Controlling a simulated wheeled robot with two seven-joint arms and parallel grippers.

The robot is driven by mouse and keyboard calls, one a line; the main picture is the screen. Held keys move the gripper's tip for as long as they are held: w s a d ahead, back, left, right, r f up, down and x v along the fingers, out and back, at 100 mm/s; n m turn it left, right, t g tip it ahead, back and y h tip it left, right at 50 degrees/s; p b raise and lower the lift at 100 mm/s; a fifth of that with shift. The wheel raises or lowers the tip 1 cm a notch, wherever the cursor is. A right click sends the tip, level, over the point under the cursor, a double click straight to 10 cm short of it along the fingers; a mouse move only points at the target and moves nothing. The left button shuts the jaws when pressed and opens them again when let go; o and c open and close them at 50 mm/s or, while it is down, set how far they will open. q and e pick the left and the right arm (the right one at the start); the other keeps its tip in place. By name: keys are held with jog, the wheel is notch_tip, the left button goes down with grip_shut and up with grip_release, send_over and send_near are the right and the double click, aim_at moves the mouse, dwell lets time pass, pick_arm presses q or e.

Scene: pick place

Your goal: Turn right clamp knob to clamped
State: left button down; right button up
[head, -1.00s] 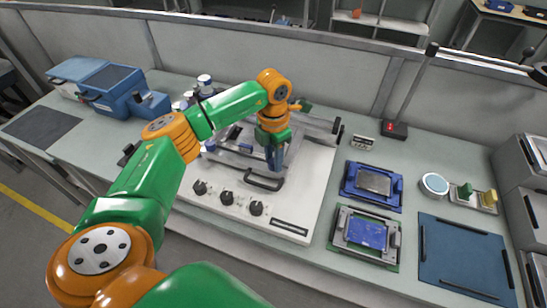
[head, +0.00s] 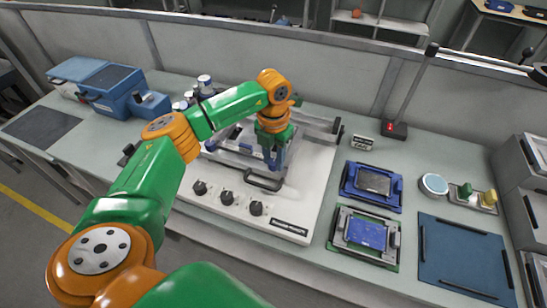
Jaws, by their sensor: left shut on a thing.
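My left arm reaches in from the left, and its gripper (head: 273,163) points down at the right end of a framed fixture on a white panel (head: 300,190). The blue fingers are shut on a small part there, which I take for the right clamp knob. The fingers hide that part, so its turn position cannot be read. A black handle (head: 264,184) lies just in front of the fingers. The fixture's left part (head: 228,155) shows partly behind my forearm. My right gripper is not in view.
Three black knobs (head: 227,198) line the panel's front. To the right are a blue tray (head: 372,186), a second fixture with a blue board (head: 367,233) and a dark blue mat (head: 463,258). A blue case (head: 112,92) stands at back left. A partition runs behind the bench.

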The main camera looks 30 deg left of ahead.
aim_at(273, 161)
pick_arm(q)
jog(key=c, duration=0.5)
grip_release()
jog(key=shift+c, duration=0.2)
jog(key=shift+r, duration=0.45)
notch_tip(273, 161, up, 6)
jog(key=shift+r+b, duration=0.15)
jog(key=shift+b, duration=0.8)
